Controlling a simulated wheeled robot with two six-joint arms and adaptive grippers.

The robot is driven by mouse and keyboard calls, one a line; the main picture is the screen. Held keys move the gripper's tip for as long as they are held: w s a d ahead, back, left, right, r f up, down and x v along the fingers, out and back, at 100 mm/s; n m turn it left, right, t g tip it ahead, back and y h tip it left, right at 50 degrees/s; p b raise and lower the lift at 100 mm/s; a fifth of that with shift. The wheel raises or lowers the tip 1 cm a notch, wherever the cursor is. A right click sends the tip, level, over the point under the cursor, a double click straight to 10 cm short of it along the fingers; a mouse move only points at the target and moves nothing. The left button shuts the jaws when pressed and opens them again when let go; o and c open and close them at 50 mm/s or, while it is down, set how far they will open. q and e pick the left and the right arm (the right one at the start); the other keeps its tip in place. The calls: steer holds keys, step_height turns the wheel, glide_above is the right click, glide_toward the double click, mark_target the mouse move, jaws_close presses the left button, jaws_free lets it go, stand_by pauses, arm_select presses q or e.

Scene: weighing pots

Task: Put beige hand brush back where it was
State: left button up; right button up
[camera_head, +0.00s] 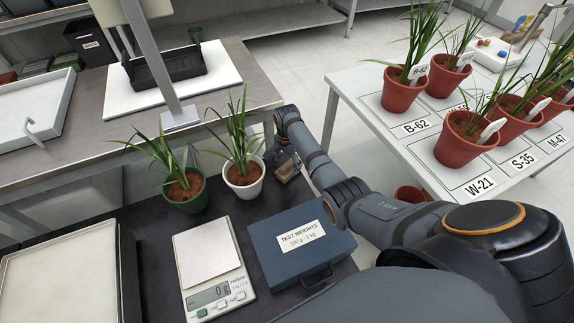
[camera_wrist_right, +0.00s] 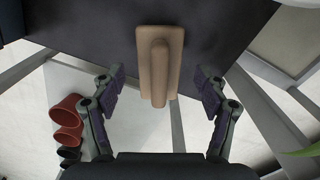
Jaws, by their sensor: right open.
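The beige hand brush (camera_wrist_right: 160,68) shows in the right wrist view, with a flat block and a rounded handle pointing towards my gripper. It is over the dark tabletop's edge, and its handle end projects past that edge in the picture. My right gripper (camera_wrist_right: 160,86) is open, with one finger on each side of the brush and visible gaps between. In the head view my right gripper (camera_head: 286,166) is at the dark table's far right corner, beside the white pot; the brush is hard to make out there. My left gripper is in neither view.
A green pot (camera_head: 185,196) and a white pot (camera_head: 243,181) with plants stand near my right gripper. A scale (camera_head: 210,262) reading about zero and a blue test weights box (camera_head: 300,244) are nearer. A white table (camera_head: 395,135) on the right holds several red pots.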

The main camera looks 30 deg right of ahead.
mark_target(287, 164)
step_height(287, 164, up, 5)
steer(key=shift+r+p, duration=0.1)
steer(key=shift+p, duration=0.5)
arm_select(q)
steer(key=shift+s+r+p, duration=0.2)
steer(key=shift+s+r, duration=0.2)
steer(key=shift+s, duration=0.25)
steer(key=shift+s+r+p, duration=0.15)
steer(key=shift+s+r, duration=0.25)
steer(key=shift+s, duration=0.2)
arm_select(e)
step_height(287, 164, up, 5)
steer(key=shift+r, duration=0.1)
